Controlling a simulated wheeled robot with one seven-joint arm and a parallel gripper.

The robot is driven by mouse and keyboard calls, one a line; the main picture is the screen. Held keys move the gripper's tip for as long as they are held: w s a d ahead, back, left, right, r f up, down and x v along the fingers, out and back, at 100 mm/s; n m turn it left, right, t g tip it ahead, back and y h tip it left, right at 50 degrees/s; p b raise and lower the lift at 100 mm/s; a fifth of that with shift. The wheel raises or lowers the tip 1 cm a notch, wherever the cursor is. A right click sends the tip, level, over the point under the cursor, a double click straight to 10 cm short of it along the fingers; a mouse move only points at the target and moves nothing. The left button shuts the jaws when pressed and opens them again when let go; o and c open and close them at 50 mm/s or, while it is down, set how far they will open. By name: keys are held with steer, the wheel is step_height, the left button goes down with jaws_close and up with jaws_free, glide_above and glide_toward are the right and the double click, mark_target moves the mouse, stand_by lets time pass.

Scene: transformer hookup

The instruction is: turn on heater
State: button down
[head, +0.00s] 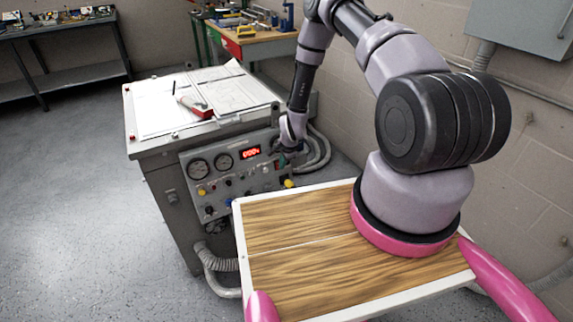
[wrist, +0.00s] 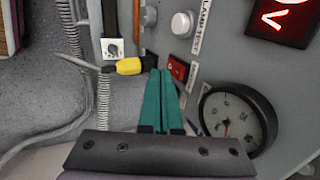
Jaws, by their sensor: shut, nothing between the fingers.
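A grey control panel (head: 222,181) is on the front of a grey cabinet, with two round gauges, a lit red display (head: 250,153) and several knobs. My gripper (head: 284,158) is at the panel's right side. In the wrist view my gripper (wrist: 160,75) has its teal fingers together and empty. The fingertips are beside a small red switch (wrist: 178,68), partly hidden by them; I cannot tell whether they touch it. A silver button (wrist: 182,24) with a "LAMP TEST" label is above. No heater label is readable.
A yellow plug (wrist: 130,66) on a cable is just left of the fingertips. A dial gauge (wrist: 238,121) is on the right. Grey hoses (head: 318,150) hang beside the cabinet. A red-handled tool (head: 195,107) lies on papers on top. The floor at left is clear.

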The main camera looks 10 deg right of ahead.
steer(key=shift+w+a, duration=0.15)
steer(key=shift+w, duration=0.45)
steer(key=shift+w, duration=0.3)
steer(key=shift+a, duration=0.1)
steer(key=shift+r, duration=0.8)
